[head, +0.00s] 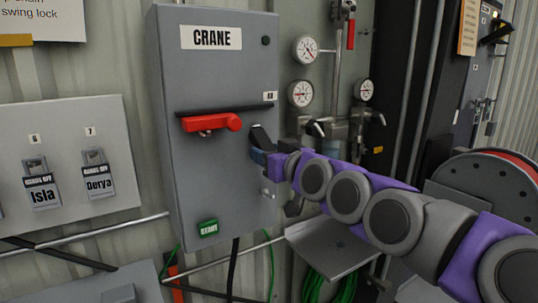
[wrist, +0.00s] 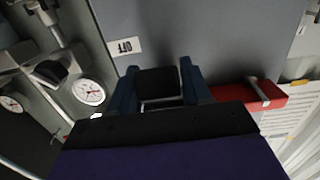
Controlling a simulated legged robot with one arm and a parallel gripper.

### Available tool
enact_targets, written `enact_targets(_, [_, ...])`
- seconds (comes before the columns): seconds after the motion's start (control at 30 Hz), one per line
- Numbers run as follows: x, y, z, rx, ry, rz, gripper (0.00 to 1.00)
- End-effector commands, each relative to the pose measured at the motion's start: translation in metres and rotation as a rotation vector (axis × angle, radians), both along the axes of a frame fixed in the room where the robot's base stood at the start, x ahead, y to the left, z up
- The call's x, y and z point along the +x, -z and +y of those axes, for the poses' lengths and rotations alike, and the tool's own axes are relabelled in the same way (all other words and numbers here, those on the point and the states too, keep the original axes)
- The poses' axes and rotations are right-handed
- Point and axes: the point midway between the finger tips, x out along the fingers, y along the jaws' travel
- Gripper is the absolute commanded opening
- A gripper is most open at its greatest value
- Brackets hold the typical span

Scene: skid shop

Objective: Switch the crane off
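The grey crane box (head: 215,70) stands in the middle of the head view, with a "CRANE" sign at its top. Its red handle (head: 212,123) lies level across the box front, rounded end to the right. The handle also shows in the wrist view (wrist: 262,94), partly hidden by my gripper. A small "OFF" label (wrist: 126,46) shows upside down in the wrist view. My gripper (head: 260,140) is just right of and below the handle's rounded end, apart from it. In the wrist view its blue fingers stand apart, with a dark block between them.
A board (head: 75,125) at left carries padlocks tagged Isla and Derya. Gauges (head: 304,49) and pipes stand close to the right. A cable reel (head: 490,190) is farther right.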

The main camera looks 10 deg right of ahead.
Motion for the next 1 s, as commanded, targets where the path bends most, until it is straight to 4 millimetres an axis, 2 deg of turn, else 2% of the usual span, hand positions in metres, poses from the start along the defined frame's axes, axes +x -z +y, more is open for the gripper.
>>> enact_targets(0.03, [0.000, 0.000, 0.000, 0.000, 0.000, 0.001, 0.53])
enact_targets(0.17, [0.000, 0.000, 0.000, 0.000, 0.000, 0.001, 0.64])
enact_targets(0.4, [-0.001, 0.000, 0.000, 0.001, 0.000, 0.001, 0.64])
enact_targets(0.53, [-0.009, -0.001, -0.004, 0.001, 0.001, 0.000, 0.64])
enact_targets(0.67, [-0.028, -0.001, -0.009, 0.000, 0.000, 0.000, 0.64])
enact_targets(1.0, [-0.091, -0.004, -0.030, 0.002, 0.001, 0.001, 0.64])
